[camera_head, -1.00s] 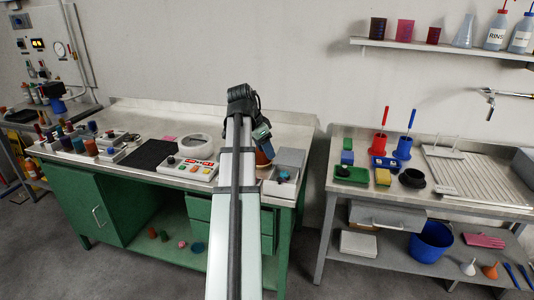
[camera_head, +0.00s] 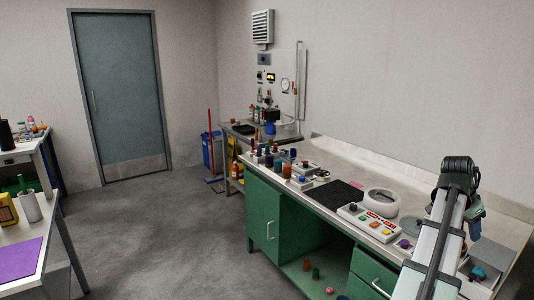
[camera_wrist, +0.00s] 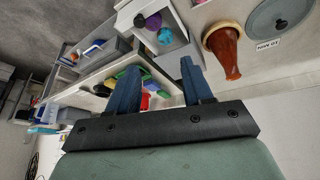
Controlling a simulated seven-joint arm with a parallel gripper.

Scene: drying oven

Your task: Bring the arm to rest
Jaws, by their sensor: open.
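My arm (camera_head: 440,240) reaches up from the bottom right in the head view, over the right part of the green bench. My gripper's two blue fingers (camera_wrist: 160,66) show in the wrist view, spread apart with nothing held between them. The fingertips hang in the air, pointing toward the top of that view. The gripper is mostly hidden behind the arm in the head view.
The green bench (camera_head: 268,218) carries a button panel (camera_head: 368,222), a white ring (camera_head: 381,202) and a black mat (camera_head: 335,194). The floor (camera_head: 170,240) at left is clear.

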